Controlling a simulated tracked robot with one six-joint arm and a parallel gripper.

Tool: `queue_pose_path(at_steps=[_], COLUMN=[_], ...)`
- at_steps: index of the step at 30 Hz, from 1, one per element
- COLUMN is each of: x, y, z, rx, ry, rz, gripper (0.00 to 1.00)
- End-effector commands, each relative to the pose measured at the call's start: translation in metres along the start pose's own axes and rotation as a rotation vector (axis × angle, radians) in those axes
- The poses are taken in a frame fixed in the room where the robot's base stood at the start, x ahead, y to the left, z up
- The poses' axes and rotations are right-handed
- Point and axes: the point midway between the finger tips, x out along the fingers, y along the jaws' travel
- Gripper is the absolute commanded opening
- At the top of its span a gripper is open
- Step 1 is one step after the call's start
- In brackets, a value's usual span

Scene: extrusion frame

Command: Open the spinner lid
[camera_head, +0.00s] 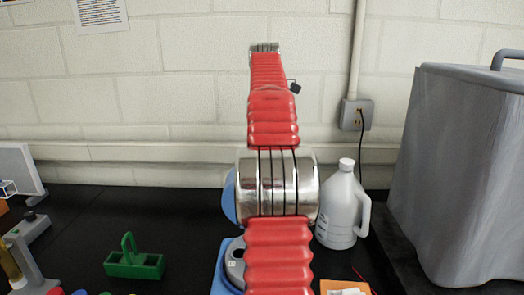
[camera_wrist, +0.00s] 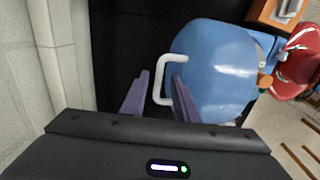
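The spinner's blue lid (camera_wrist: 222,65) fills the right half of the wrist view, with a white loop handle (camera_wrist: 158,88) on its left side. My gripper (camera_wrist: 162,76) is open, its two purple fingers on either side of the handle's long bar in the picture. I cannot tell whether they touch it. In the head view my arm hides most of the spinner. A blue rounded edge (camera_head: 229,200) shows left of the arm, above a blue body with a grey ring (camera_head: 234,263); how far the lid stands open is unclear. My gripper's fingers are not visible there.
A white jug (camera_head: 338,212) stands right of my arm, with a large grey box (camera_head: 455,175) farther right. A green caddy (camera_head: 134,264) sits on the black bench to the left. An orange box (camera_head: 345,289) lies near the front. The wall is behind.

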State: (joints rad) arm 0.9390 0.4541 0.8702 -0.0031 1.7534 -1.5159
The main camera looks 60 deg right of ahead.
Motion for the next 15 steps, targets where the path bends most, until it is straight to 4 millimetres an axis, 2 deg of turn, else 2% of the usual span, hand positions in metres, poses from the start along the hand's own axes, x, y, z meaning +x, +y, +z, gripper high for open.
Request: queue_pose_path(at_steps=[2, 6, 9, 15], x=[0.001, -0.002, -0.012, -0.029], y=[0.0, 0.0, 0.004, 0.01], z=[0.0, 0.0, 0.0, 0.0], rx=[0.001, 0.001, 0.011, 0.187], ry=[0.0, 0.0, 0.0, 0.007], rz=[-0.002, 0.004, 0.03, 0.079], gripper=[0.28, 0.19, 0.12, 0.0])
